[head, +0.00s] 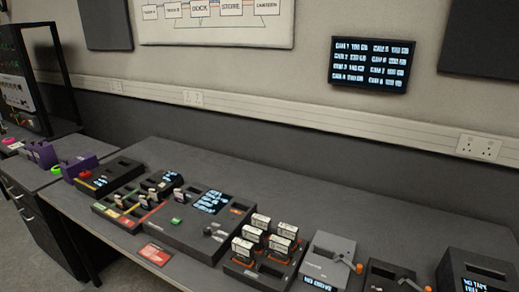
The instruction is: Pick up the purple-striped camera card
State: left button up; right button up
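Several upright cards with white labels (279,246) stand in a dark rack with orange trim (262,283) on the table. More small cards (151,195) stand in the slots of a black multi-slot unit (101,208) to the left, which has red, yellow and green edge marks. The cards are too small for me to make out a purple stripe on any of them, so I cannot tell which is the purple-striped one. Neither of my grippers is in view.
A console with a lit screen (210,202) and a green button stands between the two card holders. Grey and black boxes with orange levers (357,268) stand right of the rack. Purple holders (77,169) are at far left. A red card (154,254) lies at the front edge. The table's back strip is clear.

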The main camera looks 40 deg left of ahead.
aim_at(180, 197)
jog(key=u, duration=2.3)
